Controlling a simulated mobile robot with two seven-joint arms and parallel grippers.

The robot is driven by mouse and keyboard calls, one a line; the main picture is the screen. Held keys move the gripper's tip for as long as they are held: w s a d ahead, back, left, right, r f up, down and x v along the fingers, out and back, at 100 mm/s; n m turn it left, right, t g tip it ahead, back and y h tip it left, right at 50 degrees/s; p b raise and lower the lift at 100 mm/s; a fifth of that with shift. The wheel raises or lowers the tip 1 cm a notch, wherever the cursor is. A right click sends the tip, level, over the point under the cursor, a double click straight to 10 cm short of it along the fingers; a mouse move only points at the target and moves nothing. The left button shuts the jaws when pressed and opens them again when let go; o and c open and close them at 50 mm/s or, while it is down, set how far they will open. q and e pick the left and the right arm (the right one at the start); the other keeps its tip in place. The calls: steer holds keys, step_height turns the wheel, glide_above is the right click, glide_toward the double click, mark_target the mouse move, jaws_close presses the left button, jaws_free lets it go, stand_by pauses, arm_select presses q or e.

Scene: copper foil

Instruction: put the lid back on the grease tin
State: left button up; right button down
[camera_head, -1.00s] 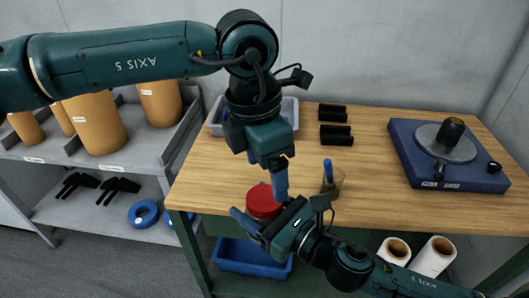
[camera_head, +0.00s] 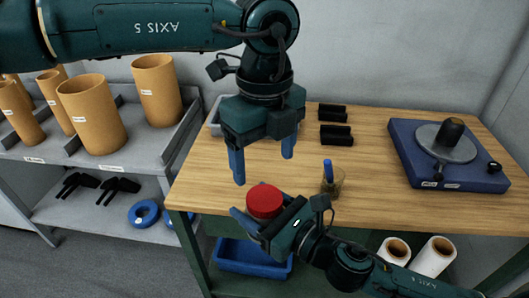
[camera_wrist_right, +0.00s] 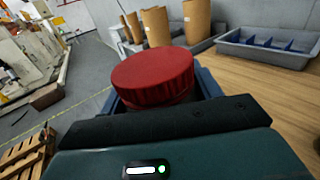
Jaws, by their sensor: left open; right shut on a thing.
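The red lid (camera_head: 264,200) sits on top of the round grease tin at the table's front edge. In the right wrist view the lid (camera_wrist_right: 153,76) looks roughly level, with a red side skirt. The tin's body is almost wholly hidden by the lid and my right gripper, so I cannot tell how tightly the lid is seated. My right gripper (camera_head: 262,222) is shut around the tin below the lid. My left gripper (camera_head: 264,168) is open and empty just above the lid, its two blue fingers pointing down and apart from it.
A glass jar with a blue-handled tool (camera_head: 332,182) stands right of the tin. Black blocks (camera_head: 336,135) and a turntable on a blue base (camera_head: 447,155) lie farther back. A grey bin (camera_wrist_right: 268,48) is partly hidden behind my left arm. The middle of the wooden table (camera_head: 375,180) is clear.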

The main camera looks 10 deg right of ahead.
mark_target(265, 197)
arm_select(q)
steer(key=shift+f, duration=0.1)
steer(key=shift+f, duration=3.95)
steer(key=c, duration=1)
steer(key=m, duration=0.6)
steer(key=shift+m, duration=0.4)
steer(key=o, duration=1)
steer(key=shift+c, duration=0.2)
steer(key=shift+o, duration=0.6)
